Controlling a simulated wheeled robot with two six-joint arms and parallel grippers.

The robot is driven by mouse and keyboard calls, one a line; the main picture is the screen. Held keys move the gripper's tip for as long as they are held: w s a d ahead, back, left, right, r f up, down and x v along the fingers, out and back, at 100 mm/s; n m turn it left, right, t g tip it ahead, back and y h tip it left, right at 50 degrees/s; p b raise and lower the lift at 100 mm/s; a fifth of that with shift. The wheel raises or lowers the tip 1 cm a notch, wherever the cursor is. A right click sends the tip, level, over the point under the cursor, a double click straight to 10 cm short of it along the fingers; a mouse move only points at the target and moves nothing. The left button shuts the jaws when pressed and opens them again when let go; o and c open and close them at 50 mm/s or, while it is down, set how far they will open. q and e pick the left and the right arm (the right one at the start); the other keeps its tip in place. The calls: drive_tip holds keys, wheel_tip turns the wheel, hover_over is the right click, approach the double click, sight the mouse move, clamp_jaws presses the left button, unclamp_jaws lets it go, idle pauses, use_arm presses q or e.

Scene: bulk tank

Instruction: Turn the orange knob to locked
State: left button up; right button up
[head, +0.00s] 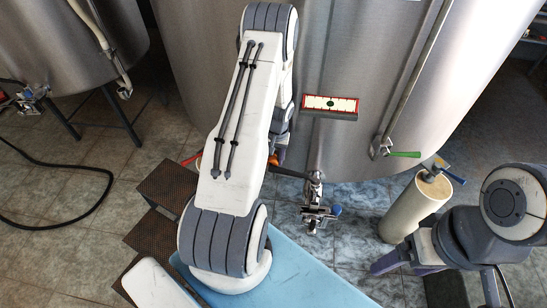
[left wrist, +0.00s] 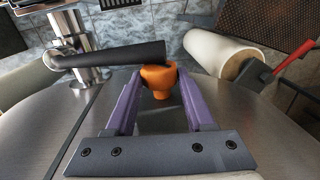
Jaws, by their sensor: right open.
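The orange knob (left wrist: 158,78) shows in the left wrist view, between the fingertips of my left gripper (left wrist: 157,74). The purple fingers lean in and appear to touch its sides. A black bar (left wrist: 110,55) runs left from beside the knob to a metal valve. No lock mark on the knob can be read. In the head view my left arm largely hides the knob, and only part of my left gripper (head: 274,158) shows at the tank's lower front. My right gripper (head: 432,282) is open and empty at the lower right, apart from the tank.
A metal outlet valve (head: 315,210) sticks out below. A cream cylinder (head: 415,207) stands near my right gripper. Dark steps (head: 165,190) lie left.

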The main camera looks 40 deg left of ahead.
sight(276, 158)
use_arm(q)
drive_tip(key=o, duration=0.3)
drive_tip(key=shift+r, duration=0.15)
wheel_tip(276, 158, up, 10)
drive_tip(key=b, duration=0.1)
drive_tip(key=shift+w+d+b, duration=0.3)
drive_tip(key=shift+d, duration=0.1)
drive_tip(key=shift+r, duration=0.1)
